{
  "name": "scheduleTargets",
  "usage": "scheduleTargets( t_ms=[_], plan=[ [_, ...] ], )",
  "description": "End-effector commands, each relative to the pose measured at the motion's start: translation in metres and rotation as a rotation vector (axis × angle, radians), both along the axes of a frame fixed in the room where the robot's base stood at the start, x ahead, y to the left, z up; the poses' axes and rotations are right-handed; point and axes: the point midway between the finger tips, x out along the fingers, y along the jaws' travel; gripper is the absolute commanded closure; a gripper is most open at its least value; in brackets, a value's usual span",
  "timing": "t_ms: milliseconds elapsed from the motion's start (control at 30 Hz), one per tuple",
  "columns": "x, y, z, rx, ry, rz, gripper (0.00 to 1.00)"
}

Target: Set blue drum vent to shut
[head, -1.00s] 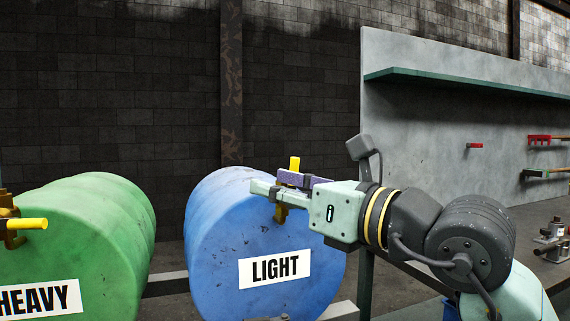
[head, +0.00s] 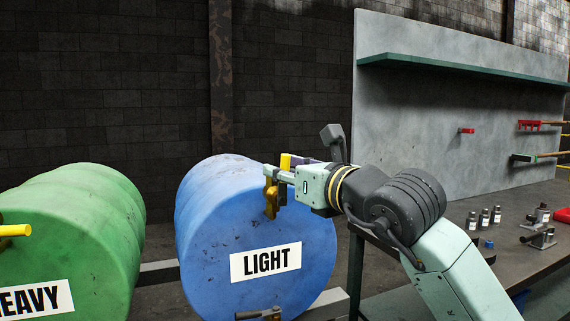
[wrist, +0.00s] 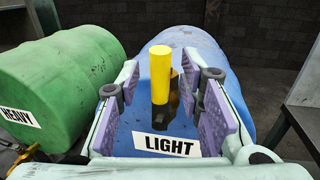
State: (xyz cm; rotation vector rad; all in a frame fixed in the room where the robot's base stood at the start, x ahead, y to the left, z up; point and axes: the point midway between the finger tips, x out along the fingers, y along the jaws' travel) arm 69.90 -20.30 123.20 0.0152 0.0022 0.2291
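The blue drum (head: 200,225) lies on its side with a white LIGHT label on its end; it also shows in the wrist view (wrist: 205,50). Its brass vent (head: 271,199) sits near the top of the end face. The vent's yellow handle (head: 285,162) points up in the head view. My gripper (head: 280,170) is at the handle, its near finger partly in front of it. In the wrist view, the yellow handle (wrist: 160,75) stands between the two purple finger pads of my gripper (wrist: 160,95), with gaps on both sides. The gripper is open.
A green drum (head: 85,220) labelled HEAVY lies to the left, with its own yellow handle (head: 15,230) pointing sideways. A dark tap (head: 258,314) is low on the blue drum. A bench (head: 460,215) with bottles and a grey tool board (head: 420,130) stand to the right.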

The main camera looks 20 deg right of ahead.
Motion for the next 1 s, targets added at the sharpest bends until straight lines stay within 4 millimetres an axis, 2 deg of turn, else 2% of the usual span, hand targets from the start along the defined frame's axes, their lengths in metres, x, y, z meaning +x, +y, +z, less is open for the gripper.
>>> scheduleTargets(
  t_ms=[333,833,1000],
  plan=[
    [0.0039,0.0007,-0.0005,0.000,0.000,0.000,0.67],
    [0.0037,0.0010,-0.0004,0.000,0.000,0.000,1.00],
    [0.0036,0.0012,-0.0005,0.000,0.000,0.001,1.00]
  ],
)
